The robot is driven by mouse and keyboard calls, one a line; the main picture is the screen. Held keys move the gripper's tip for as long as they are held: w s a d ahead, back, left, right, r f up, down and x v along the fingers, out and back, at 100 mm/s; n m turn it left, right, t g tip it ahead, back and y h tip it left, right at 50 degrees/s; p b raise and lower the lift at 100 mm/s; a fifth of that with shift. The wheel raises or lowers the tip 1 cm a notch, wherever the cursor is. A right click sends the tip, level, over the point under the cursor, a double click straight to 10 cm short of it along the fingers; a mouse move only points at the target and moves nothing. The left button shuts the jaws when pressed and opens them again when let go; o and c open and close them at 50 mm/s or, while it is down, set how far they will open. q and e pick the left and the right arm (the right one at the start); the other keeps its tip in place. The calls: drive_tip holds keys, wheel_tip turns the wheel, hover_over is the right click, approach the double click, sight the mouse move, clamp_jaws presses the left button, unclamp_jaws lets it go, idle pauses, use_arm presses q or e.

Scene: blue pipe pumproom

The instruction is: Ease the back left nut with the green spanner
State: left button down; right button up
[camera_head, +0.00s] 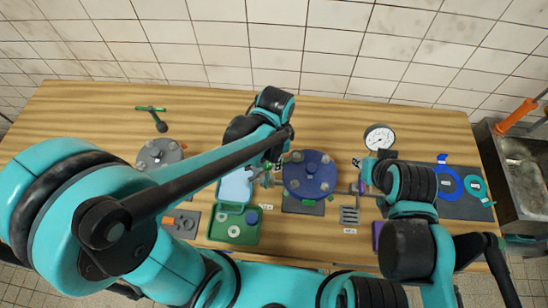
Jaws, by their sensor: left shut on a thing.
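A round blue flange (311,182) lies in the middle of the bench with nuts around its rim. The back left nut (297,157) shows at its upper left edge. My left gripper (268,170) points down just left of the flange, partly hidden by my own arm. It is shut on what looks like the green spanner (268,164), of which only a small bit shows, close to the flange's left side. I cannot tell whether the spanner touches the nut. My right gripper (367,172) is right of the flange, and its fingers are too small to read.
A pressure gauge (379,137) stands behind my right gripper. A green tray (235,226) and a grey slotted part (349,215) lie in front. A grey flange (159,153) and a green-and-black tool (151,109) are at left. Blue rings (449,184) lie at right beside a sink (523,165).

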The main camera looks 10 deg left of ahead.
use_arm(q)
drive_tip(key=shift+r, duration=0.4)
drive_tip(key=shift+r+p, duration=1.6)
drive_tip(key=shift+r, duration=0.1)
